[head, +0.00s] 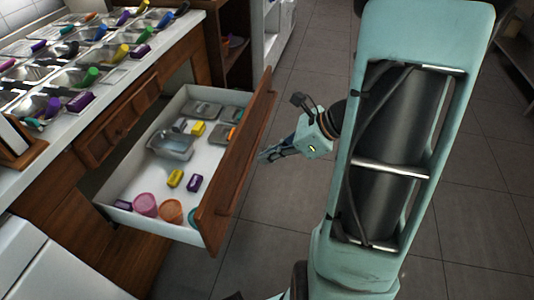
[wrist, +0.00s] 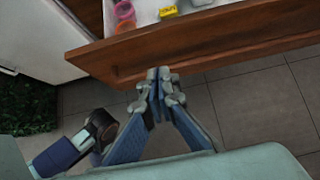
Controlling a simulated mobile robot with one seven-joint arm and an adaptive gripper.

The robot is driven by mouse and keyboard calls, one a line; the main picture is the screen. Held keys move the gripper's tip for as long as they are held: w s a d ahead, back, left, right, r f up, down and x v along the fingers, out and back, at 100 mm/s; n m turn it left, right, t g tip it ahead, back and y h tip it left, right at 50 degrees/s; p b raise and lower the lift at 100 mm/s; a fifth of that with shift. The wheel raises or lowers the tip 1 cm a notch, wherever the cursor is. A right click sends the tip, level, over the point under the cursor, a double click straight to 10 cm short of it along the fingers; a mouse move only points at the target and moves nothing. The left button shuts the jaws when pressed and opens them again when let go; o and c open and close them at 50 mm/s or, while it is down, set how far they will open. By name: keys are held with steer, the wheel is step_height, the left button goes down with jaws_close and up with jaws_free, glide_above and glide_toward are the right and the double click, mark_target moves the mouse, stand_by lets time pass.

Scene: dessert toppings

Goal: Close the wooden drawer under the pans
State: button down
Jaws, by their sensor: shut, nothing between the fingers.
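The wooden drawer (head: 240,165) is pulled far out from the counter, below the metal pans (head: 65,75). Its white inside holds a metal pan (head: 172,145), yellow and purple blocks, and several coloured cups (head: 145,204). My gripper (head: 265,155) is shut and empty, just outside the drawer's wooden front, at its right. In the wrist view my gripper (wrist: 158,75) points at the drawer front (wrist: 200,45), its fingertips close to the lower edge. I cannot tell whether they touch it.
Another wooden drawer front (head: 105,135) in the counter sits flush, left of the open one. Tiled floor (head: 300,225) is clear around my arm. A dark green mat (wrist: 25,105) lies at the left in the wrist view.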

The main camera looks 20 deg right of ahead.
mark_target(227, 164)
steer(key=b+x, duration=0.1)
steer(key=x, duration=0.2)
steer(key=r+b+x, duration=0.1)
steer(key=x, duration=0.2)
steer(key=a+b+x, duration=0.1)
steer(key=x, duration=0.2)
steer(key=shift+w+a+r, duration=0.1)
steer(key=shift+w+r, duration=0.15)
steer(key=shift+w, duration=0.15)
steer(key=shift+w+a+r, duration=0.1)
steer(key=shift+w+a, duration=0.25)
steer(key=shift+a, duration=0.05)
steer(key=shift+w+a, duration=0.3)
steer(key=shift+a, duration=0.2)
steer(key=w+a+p, duration=0.2)
steer(key=w+a, duration=0.7)
steer(key=a, duration=0.3)
steer(key=w+a+p, duration=0.3)
steer(key=w+a, duration=0.6)
steer(key=a, duration=0.4)
steer(key=shift+p, duration=0.3)
steer(key=shift+w+d, duration=0.1)
steer(key=shift+d, duration=0.05)
